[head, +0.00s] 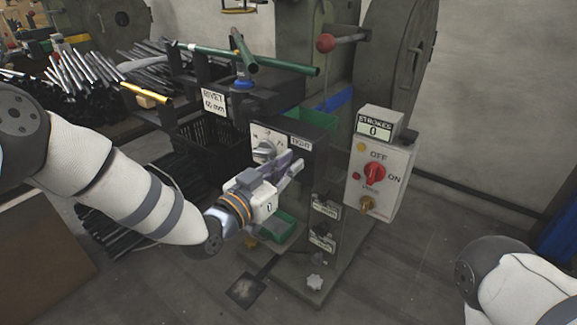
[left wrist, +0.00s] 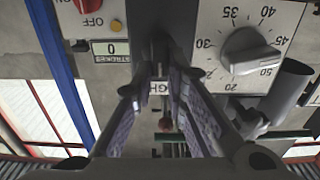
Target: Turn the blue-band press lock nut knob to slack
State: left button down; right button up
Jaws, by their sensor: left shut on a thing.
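The press with a blue band (head: 338,101) stands in the middle of the head view. My left gripper (head: 296,163) reaches its front panel beside the small label plate (head: 301,142). In the left wrist view, the two fingers (left wrist: 160,78) close together on a small dark part, which I take as the lock nut knob; the fingers hide most of it. The label (left wrist: 156,88) shows between the fingers, only partly legible. A grey dial knob (left wrist: 249,52) with a number scale sits beside the fingers, its white mark near 45 to 50. My right gripper is out of view.
A control box (head: 379,178) with a red OFF/ON switch hangs right of the gripper, its stroke counter (head: 374,128) showing 0. Floor at right is clear.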

pick_arm(q)
jog(key=shift+w+a+f+n+b, duration=0.2)
jog(key=shift+n+b, duration=0.7)
jog(key=shift+n, duration=2.05)
jog(key=shift+w+a+f+n+b, duration=0.25)
jog(key=shift+n+b, duration=0.6)
jog(key=shift+n, duration=2.05)
jog(key=shift+s+a+f+n+b, duration=0.1)
jog(key=shift+f+n+b, duration=0.55)
jog(key=shift+n, duration=2.3)
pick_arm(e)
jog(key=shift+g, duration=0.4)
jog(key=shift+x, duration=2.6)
pick_arm(q)
jog(key=shift+r+b, duration=0.3)
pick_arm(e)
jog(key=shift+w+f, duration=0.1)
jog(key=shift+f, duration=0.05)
pick_arm(q)
jog(key=c, duration=1.6)
grip_release()
